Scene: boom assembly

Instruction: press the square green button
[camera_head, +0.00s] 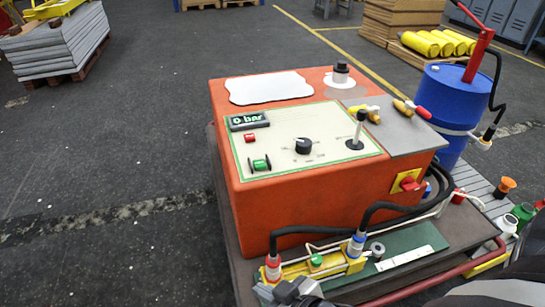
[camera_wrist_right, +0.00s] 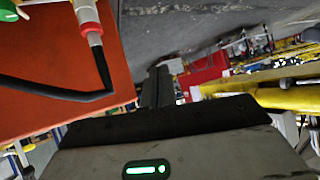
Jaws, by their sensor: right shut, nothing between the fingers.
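The orange console (camera_head: 330,200) carries a cream control panel (camera_head: 300,125). A small green button (camera_head: 261,165) with dark pieces at its sides sits at the panel's lower left, below a red button (camera_head: 250,138). Another green knob (camera_head: 316,260) sits on the yellow valve block (camera_head: 327,268) at the console's foot. My right gripper (camera_head: 287,291) is low at the bottom edge in the head view, in front of the valve block and well below the panel. Its shut, empty fingers show in the right wrist view (camera_wrist_right: 158,88). My left gripper is out of view.
A joystick (camera_head: 357,130), a dial (camera_head: 303,146) and a display (camera_head: 248,121) share the panel. A blue drum (camera_head: 458,105) stands at right.

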